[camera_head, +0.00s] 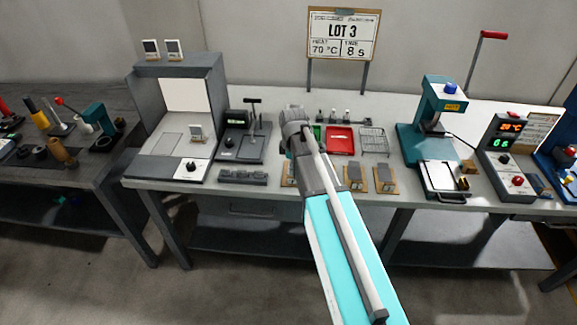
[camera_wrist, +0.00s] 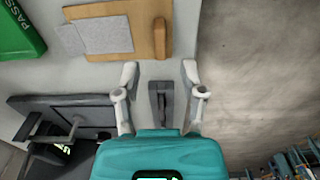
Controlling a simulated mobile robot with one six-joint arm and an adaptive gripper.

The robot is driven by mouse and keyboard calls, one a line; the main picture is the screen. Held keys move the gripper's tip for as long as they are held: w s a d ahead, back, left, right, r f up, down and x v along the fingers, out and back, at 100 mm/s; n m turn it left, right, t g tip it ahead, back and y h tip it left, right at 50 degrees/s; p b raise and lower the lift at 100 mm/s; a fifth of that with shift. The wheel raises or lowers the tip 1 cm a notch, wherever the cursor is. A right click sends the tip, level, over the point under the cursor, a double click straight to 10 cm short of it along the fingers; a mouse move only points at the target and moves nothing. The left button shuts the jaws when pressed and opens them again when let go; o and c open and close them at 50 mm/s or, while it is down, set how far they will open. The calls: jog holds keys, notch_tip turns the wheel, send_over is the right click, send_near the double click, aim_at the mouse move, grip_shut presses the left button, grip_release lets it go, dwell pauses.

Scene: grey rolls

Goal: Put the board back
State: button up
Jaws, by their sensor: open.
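Several small wooden boards with grey patches lie in a row along the bench's front, among them one right of my arm (camera_head: 355,178) and another beside it (camera_head: 385,180). One wooden board (camera_wrist: 153,12) shows at the top of the wrist view, with a grey sheet on it and a raised wooden bar at its right end. I cannot tell which board the task means. My gripper (camera_wrist: 160,70) is open and empty, its fingertips just short of that board. A dark grey slotted block (camera_wrist: 162,105) shows between the fingers. My arm hides part of the row in the head view.
The dark grey block (camera_head: 242,177) lies at the bench's front edge. A lever device (camera_head: 245,140) stands behind it. A green PASS bin (camera_wrist: 18,30), a red tray (camera_head: 340,139) and a wire rack (camera_head: 374,141) are close. A teal press (camera_head: 430,125) stands right.

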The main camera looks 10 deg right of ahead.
notch_tip(320, 180, up, 7)
jog(key=p, duration=0.6)
jog(key=shift+f, duration=0.15)
dwell(0.5)
jog(key=shift+s, duration=0.15)
jog(key=s+a+m, duration=0.1)
jog(key=s+m, duration=1.3)
jog(key=s, duration=0.2)
jog(key=shift+o, duration=0.3)
jog(key=shift+a, duration=0.1)
dwell(1.6)
